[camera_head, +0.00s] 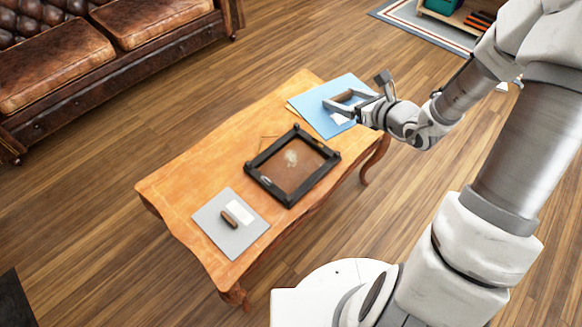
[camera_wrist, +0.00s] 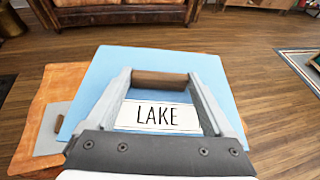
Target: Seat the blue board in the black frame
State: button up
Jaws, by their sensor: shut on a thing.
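The blue board (camera_head: 318,110) is at the far right end of the wooden table in the head view. In the wrist view the blue board (camera_wrist: 105,85) carries a white label reading LAKE and a brown handle (camera_wrist: 160,79). My gripper (camera_head: 348,103) is shut on this handle, which lies between its two grey fingers. I cannot tell whether the board touches the table. The black frame (camera_head: 264,181) lies at the table's middle, left of and nearer than the board. It has raised corners and a brown inside with a pale patch. I cannot make it out in the wrist view.
A grey board (camera_head: 207,222) with a white label and brown handle lies at the table's near left end. The wooden table (camera_head: 180,180) is bare along its left side. A brown leather sofa (camera_head: 60,65) stands behind, with open wood floor between.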

jog(key=w+f+n+g+y+b, duration=0.15)
jog(key=w+f, duration=0.25)
jog(key=f, duration=0.7)
jog(key=w+f+n+y+b, duration=0.1)
jog(key=w+f+b, duration=0.25)
jog(key=f, duration=0.75)
jog(key=b, duration=0.4)
send_over(296, 167)
notch_tip(296, 167, down, 7)
jog(key=shift+f+b, duration=0.95)
jog(key=shift+f, duration=1)
jog(key=shift+f, duration=0.1)
jog(key=o, duration=1.2)
jog(key=shift+o, duration=0.2)
